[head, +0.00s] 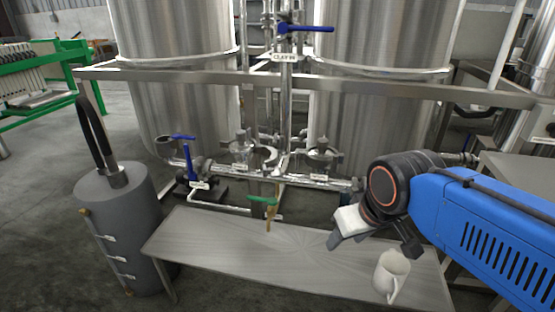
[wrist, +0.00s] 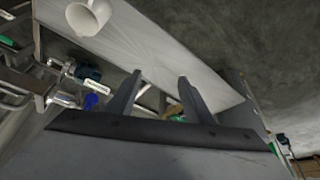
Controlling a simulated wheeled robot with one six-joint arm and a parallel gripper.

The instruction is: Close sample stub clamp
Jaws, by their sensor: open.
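The sample stub is probably the small outlet with a green-handled valve (head: 262,200) and a brass-coloured body, hanging under the pipework over the front bench. A curved, clamp-like metal piece (head: 269,157) sits just above it; it looks like an open ring, but it is too small to be sure. My gripper (head: 374,242) is open and empty, to the right of the valve above the bench. In the wrist view both fingers of my gripper (wrist: 158,82) stand apart. A bit of green and brass shows beyond them, partly hidden by the gripper body.
Blue-handled valves (head: 190,165) and pipes run before two steel tanks (head: 175,100). A grey cylinder (head: 118,225) stands left. A frame rail (head: 330,88) crosses above.

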